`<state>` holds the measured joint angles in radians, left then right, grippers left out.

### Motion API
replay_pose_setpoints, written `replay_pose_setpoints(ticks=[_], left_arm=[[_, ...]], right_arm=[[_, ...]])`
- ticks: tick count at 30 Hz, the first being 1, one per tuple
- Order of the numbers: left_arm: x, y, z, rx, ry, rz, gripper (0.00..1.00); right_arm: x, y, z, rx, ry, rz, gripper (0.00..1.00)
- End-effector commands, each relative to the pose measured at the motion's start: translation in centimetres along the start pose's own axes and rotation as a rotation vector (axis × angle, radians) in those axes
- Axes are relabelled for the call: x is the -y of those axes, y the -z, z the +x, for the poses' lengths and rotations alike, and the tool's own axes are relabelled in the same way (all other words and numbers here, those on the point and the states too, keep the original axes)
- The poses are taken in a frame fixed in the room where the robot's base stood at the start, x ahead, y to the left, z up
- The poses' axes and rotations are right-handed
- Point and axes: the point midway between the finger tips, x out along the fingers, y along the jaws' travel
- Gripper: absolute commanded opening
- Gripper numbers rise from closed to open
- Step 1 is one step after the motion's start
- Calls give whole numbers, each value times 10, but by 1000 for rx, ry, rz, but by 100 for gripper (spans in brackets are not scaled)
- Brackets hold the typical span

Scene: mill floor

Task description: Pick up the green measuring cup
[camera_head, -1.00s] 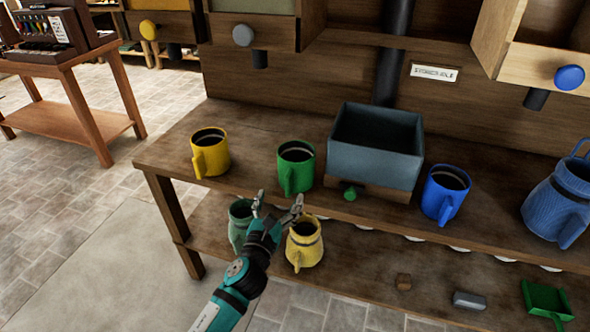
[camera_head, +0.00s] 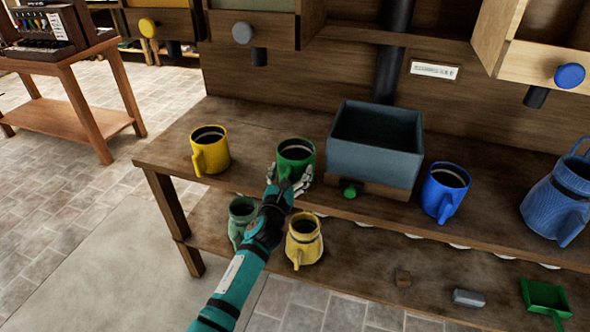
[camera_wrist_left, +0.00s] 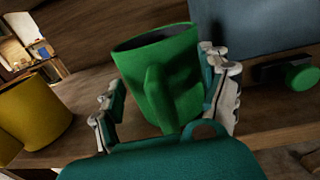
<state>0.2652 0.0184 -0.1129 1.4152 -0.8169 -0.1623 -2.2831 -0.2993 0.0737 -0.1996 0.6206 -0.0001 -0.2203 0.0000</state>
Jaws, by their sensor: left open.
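The green measuring cup (camera_head: 296,152) stands upright on the upper bench shelf, between the yellow cup and the grey-blue box. Its handle faces my left gripper (camera_head: 289,182). In the left wrist view the green cup (camera_wrist_left: 163,75) fills the middle, with its handle toward the camera. My left gripper (camera_wrist_left: 168,98) is open, with one finger on each side of the cup. The right finger looks very close to the cup wall; I cannot tell if it touches. The left finger is apart from it. My right gripper is not in view.
A yellow cup (camera_head: 210,151) stands to the left. A grey-blue box (camera_head: 375,150) with a green knob (camera_head: 350,191) stands close on the right, then a blue cup (camera_head: 445,193). A pale green jug (camera_head: 241,218) and yellow jug (camera_head: 304,241) stand on the lower shelf.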

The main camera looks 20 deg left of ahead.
Motion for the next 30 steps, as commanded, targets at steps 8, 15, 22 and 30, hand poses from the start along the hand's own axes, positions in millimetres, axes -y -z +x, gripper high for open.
replay_pose_setpoints(ticks=[8,15,22,30], left_arm=[[0,0,0,0,0,0,50],[0,0,0,0,0,1,19],[0,0,0,0,0,0,0],[0,0,0,1,0,0,0]], right_arm=[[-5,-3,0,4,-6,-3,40],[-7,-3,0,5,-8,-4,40],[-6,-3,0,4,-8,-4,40],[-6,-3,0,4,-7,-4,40]])
